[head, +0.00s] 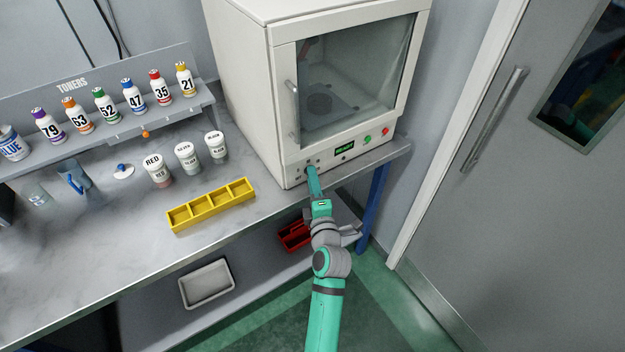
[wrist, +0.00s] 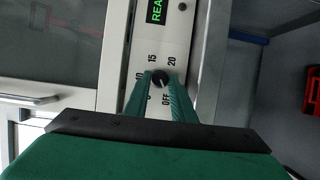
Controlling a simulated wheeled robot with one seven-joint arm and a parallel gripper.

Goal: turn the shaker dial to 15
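The shaker dial (wrist: 160,79) is a small round black knob on the white front panel of the shaker cabinet (head: 262,100). In the wrist view, printed marks 10, 15, 20 and OFF surround the dial, some partly covered. A pale mark on the dial seems to point toward OFF, but it is small. My gripper (wrist: 160,76) has its two green fingers on either side of the dial. I cannot tell whether they press on it. In the head view, my gripper (head: 312,172) reaches the panel's lower left and hides the dial.
A green display (wrist: 156,11) is lit beside the dial; in the head view, green and red buttons sit to its right. A yellow divided tray (head: 211,205) and several tubs and toner bottles stand left of the cabinet. A red bin (head: 294,236) is below the bench.

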